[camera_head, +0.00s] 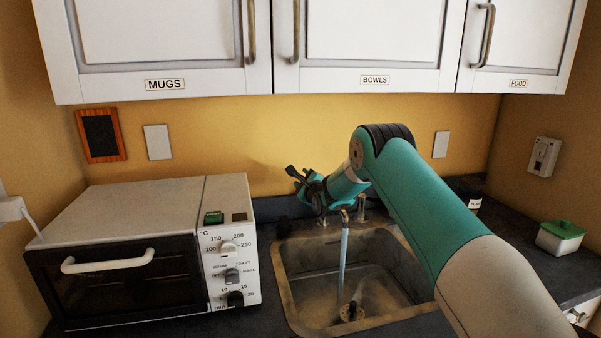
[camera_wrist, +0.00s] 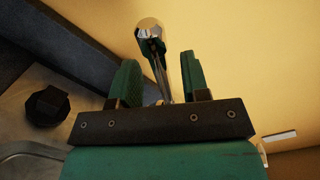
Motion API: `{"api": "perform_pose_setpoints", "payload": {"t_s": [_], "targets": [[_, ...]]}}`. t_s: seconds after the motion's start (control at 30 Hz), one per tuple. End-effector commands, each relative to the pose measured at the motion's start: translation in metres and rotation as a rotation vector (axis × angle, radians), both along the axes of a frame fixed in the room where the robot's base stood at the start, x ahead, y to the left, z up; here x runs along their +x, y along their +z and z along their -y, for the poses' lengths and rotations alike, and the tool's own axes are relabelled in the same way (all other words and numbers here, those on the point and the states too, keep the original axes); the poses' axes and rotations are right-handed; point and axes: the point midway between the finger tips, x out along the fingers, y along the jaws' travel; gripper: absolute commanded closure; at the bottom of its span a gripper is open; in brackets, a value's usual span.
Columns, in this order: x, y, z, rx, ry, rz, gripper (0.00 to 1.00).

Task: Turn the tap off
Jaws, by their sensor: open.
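The tap's spout (camera_head: 345,214) stands at the back of the sink (camera_head: 292,270), and a stream of water (camera_head: 344,250) runs from it into the basin. My gripper (camera_head: 298,180) is above the back left of the sink, near the wall. In the wrist view my gripper (camera_wrist: 160,76) is open, with its two green fingers apart. A shiny chrome tap part (camera_wrist: 150,32) shows between and beyond the fingers; whether they touch it I cannot tell. My arm hides part of the tap's right side and the sink's right side.
A toaster oven (camera_head: 130,220) stands on the counter left of the sink. Wall cabinets (camera_head: 365,40) hang above. A white box with a green lid (camera_head: 560,237) sits at the right. A dark round knob-like piece (camera_wrist: 47,105) shows at the left in the wrist view.

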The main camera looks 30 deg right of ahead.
Motion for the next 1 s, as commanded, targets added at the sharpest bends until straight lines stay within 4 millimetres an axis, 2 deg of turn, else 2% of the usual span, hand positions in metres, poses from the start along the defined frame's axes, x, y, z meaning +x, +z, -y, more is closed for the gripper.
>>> {"api": "perform_pose_setpoints", "payload": {"t_s": [0.1,0.3,0.67,0.7,0.87,0.9,1.0], "targets": [[0.016,0.001,0.002,0.001,0.001,0.002,0.58],[0.03,0.0,0.005,0.0,0.001,-0.001,0.58],[0.034,0.0,0.006,0.0,0.0,0.0,0.58],[0.034,0.0,0.006,0.0,0.0,0.0,0.6],[0.034,0.0,0.006,0.0,0.0,0.0,0.97],[0.034,0.0,0.006,0.0,0.0,0.0,1.0],[0.034,0.0,0.006,0.0,0.001,-0.001,1.0]]}}
